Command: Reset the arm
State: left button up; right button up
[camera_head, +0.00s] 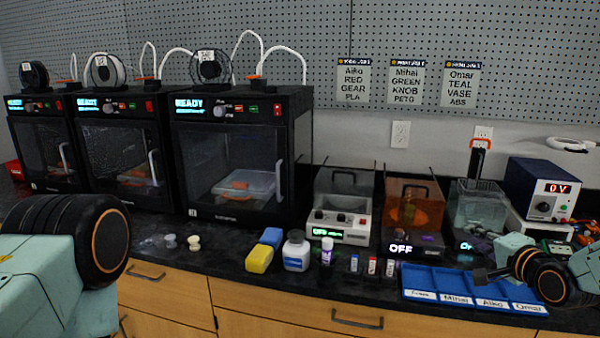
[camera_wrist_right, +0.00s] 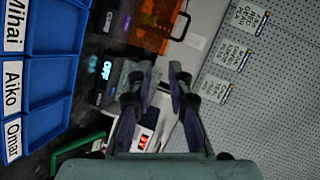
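My right arm (camera_head: 550,272) comes in from the right and reaches over the right end of the blue sorting tray (camera_head: 420,277). Its gripper (camera_head: 484,274) shows as dark fingers over the tray in the head view. In the right wrist view the two fingers (camera_wrist_right: 161,75) stand apart with an empty gap between them, so the gripper is open. My left arm (camera_head: 65,255) shows as a large teal and black joint at the lower left of the head view. Its gripper is out of the picture.
Three 3D printers (camera_head: 240,150) stand at the left and middle. Several bench machines (camera_head: 340,205), an orange-lidded box (camera_head: 412,212) and a blue power supply (camera_head: 541,190) stand at the right. A white bottle (camera_head: 296,252) and a yellow sponge (camera_head: 259,259) sit near the front edge.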

jog(key=s+a+f+n+g, duration=0.3)
jog(key=s+a+f, duration=0.2)
jog(key=s+f, duration=0.35)
jog(key=s+a+f+n+g, duration=0.4)
jog(key=s+f, duration=0.3)
jog(key=s, duration=0.2)
jog(key=s+a+f+n+g, duration=0.3)
jog(key=s+a+f, duration=0.2)
jog(key=s+f, duration=0.35)
jog(key=s+a+f+n+g, duration=0.1)
jog(key=s+f+g, duration=0.1)
jog(key=s, duration=0.8)
jog(key=s+a+f+n+g+h, duration=0.1)
jog(key=s+f+n+g, duration=0.1)
jog(key=s, duration=0.8)
jog(key=shift+s+a+f+g+h, duration=0.15)
jog(key=shift+s+f+g+h, duration=0.2)
jog(key=shift+g, duration=0.25)
